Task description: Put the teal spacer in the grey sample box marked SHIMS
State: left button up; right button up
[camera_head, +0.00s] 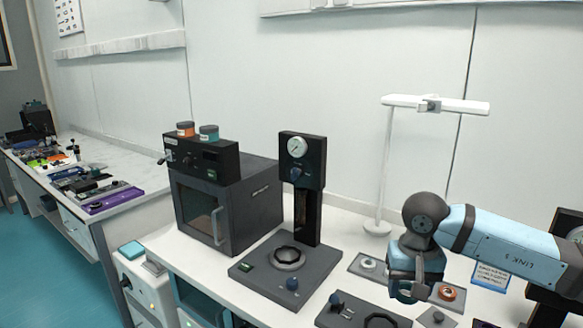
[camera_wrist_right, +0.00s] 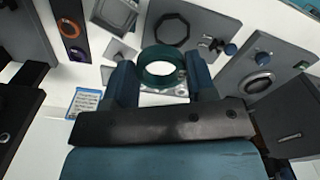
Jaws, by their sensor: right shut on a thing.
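My right gripper (camera_wrist_right: 160,72) is shut on the teal spacer (camera_wrist_right: 159,82), a dark teal ring held between its two fingers in the right wrist view. In the head view the right gripper (camera_head: 408,288) points down above the white table at the right. The spacer is too small and too covered to make out clearly there. I cannot read the word SHIMS in either view. A light grey square tray-like thing (camera_wrist_right: 117,14) lies past the fingers in the wrist view, but I cannot tell whether it is the sample box. My left gripper is not in view.
A dark press (camera_head: 289,262) and an oven (camera_head: 228,199) stand left of the gripper. A white lamp stand (camera_head: 385,180) rises behind it. Grey plates, one bearing an orange ring (camera_head: 447,292), and a blue label card (camera_head: 491,276) lie near the gripper.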

jog(key=s+d+r+n, duration=0.1)
jog(key=s+d+n, duration=0.1)
jog(key=s, duration=0.5)
notch_tip(320, 180, up, 8)
jog(key=w+p, duration=0.3)
jog(key=p, duration=1)
jog(key=shift+a+f, duration=0.2)
